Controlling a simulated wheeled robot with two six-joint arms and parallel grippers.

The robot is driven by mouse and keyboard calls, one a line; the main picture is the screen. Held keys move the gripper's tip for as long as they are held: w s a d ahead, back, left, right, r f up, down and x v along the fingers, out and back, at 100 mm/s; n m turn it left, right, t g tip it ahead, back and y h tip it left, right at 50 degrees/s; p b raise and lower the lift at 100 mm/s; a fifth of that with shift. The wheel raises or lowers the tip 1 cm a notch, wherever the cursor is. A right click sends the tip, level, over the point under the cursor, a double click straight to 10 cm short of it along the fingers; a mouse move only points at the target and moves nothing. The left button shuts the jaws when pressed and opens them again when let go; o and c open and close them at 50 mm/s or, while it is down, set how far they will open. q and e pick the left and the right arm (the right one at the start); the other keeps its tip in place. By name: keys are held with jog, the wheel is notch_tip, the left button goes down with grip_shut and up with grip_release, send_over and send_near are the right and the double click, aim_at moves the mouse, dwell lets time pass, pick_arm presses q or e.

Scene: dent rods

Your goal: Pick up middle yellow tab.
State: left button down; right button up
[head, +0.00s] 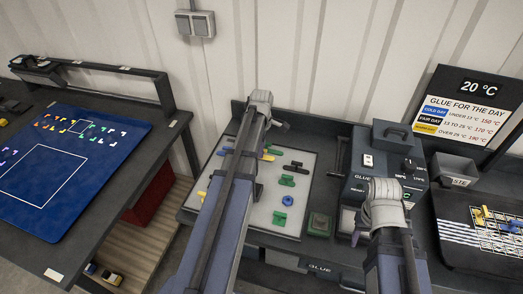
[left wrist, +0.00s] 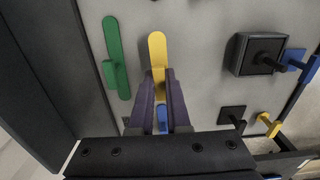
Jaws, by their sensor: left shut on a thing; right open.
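A long yellow tab (left wrist: 158,52) with rounded ends lies on the light grey board in the left wrist view. My left gripper (left wrist: 158,78) is shut on its near part. A blue piece (left wrist: 162,118) shows between the fingers. A green tab (left wrist: 115,60) lies just left of the held tab, apart from it. In the head view my left arm covers much of the light board (head: 300,180), so the held tab cannot be told for certain there. A small yellow piece (head: 268,157) shows beside that arm. My right arm shows in the head view, but its gripper cannot be seen.
A black square block (left wrist: 258,54) and a small yellow piece (left wrist: 268,125) lie to the right in the left wrist view. The head view shows green tabs (head: 287,181), a blue ring (head: 287,201), the glue machine (head: 372,165) and a blue mat (head: 110,150) on the left table.

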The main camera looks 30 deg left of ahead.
pick_arm(q)
notch_tip(320, 180, up, 7)
jog(key=p, duration=0.6)
notch_tip(320, 180, down, 4)
jog(key=b, duration=0.4)
jog(key=shift+r, duration=0.15)
jog(key=shift+r+p, duration=0.25)
jog(key=shift+p, duration=0.05)
pick_arm(e)
notch_tip(320, 180, up, 4)
jog(key=shift+f, duration=0.15)
